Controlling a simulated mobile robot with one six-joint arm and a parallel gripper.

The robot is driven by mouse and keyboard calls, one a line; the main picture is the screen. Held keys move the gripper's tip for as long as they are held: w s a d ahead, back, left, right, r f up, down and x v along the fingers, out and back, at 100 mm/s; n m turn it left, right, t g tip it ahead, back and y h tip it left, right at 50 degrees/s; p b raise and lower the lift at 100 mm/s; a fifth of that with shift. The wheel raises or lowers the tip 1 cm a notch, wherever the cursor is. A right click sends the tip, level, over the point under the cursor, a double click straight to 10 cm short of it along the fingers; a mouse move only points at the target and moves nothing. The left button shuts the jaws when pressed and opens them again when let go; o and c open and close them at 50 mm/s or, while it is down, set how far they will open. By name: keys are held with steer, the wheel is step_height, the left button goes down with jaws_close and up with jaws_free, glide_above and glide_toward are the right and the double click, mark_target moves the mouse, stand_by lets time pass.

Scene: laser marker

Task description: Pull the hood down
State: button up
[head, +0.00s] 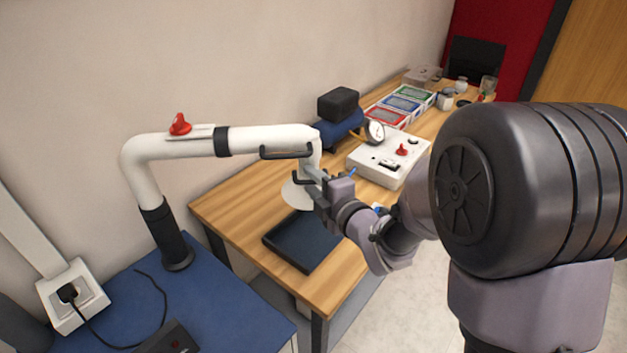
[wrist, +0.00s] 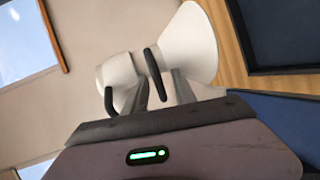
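The hood is a white cone (head: 298,193) at the end of a jointed white pipe (head: 270,139) with black joints. The cone also shows in the wrist view (wrist: 190,48). Black bar handles stick out near the hood, one on the left of the pipe end (head: 287,153) and one lower by my gripper. My gripper (head: 313,174) is at the hood's front side, close to the lower handle. In the wrist view the fingers (wrist: 160,86) stand apart, with the black handle (wrist: 153,72) between them. Whether they touch it is hard to tell.
Below the hood a dark tray (head: 300,241) lies on the wooden table (head: 240,205). A white control box (head: 388,158) with a red knob, a blue compressor with a gauge, and coloured bins stand behind. A blue bench (head: 215,305) with a cable is at the lower left.

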steer(key=shift+c, duration=0.4)
jaws_close()
steer(key=shift+f, duration=0.1)
stand_by(0.8)
